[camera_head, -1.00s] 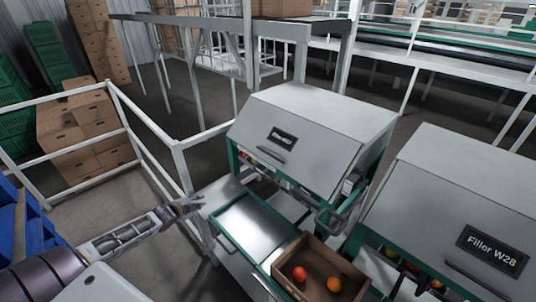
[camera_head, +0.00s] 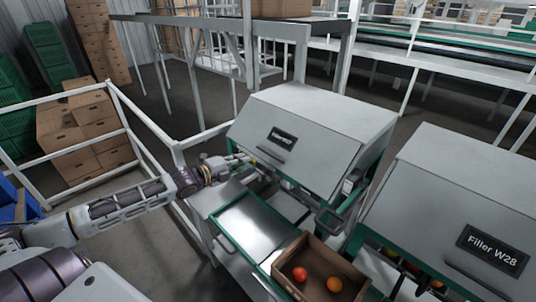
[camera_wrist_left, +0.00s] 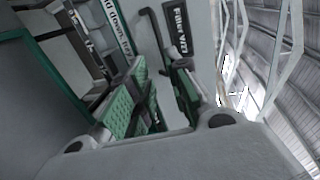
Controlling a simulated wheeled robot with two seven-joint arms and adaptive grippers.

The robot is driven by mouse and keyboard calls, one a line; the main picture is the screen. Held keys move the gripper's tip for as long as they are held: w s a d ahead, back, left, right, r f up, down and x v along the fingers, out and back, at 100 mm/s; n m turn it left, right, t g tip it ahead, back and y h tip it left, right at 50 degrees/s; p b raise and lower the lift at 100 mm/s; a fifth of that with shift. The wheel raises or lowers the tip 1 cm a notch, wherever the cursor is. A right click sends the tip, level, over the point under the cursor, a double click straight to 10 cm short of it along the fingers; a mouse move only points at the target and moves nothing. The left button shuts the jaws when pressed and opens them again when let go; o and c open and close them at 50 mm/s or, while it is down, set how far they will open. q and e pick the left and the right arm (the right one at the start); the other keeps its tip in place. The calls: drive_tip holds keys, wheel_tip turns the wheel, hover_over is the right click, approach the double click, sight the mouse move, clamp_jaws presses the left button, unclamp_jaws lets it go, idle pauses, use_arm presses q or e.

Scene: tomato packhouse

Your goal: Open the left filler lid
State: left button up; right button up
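The left filler lid (camera_head: 315,150) is a grey sloped panel on the left machine, lying down, with a dark label and a dark bar handle. In the left wrist view the label (camera_wrist_left: 175,28) reads as Filler W27, with the handle (camera_wrist_left: 152,32) beside it. My left gripper (camera_head: 245,158) is at the lid's left lower side, by the handle. In the left wrist view its two green-padded fingers (camera_wrist_left: 163,80) are apart, with the handle ahead of the gap between them. I cannot tell whether they touch it. My right gripper is not in view.
A second machine, Filler W28 (camera_head: 500,180), stands at the right. A metal tray surface (camera_head: 250,226) and a cardboard box (camera_head: 297,250) holding a red and an orange tomato are below the left lid. White railings (camera_head: 150,130) stand at the left.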

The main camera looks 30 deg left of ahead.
sight(267, 153)
use_arm(q)
drive_tip(key=shift+d+r, duration=0.1)
drive_tip(key=shift+r, duration=0.05)
drive_tip(key=shift+w+d, duration=0.1)
drive_tip(key=shift+w, duration=0.25)
idle(0.3)
drive_tip(key=shift+x, duration=6.55)
clamp_jaws()
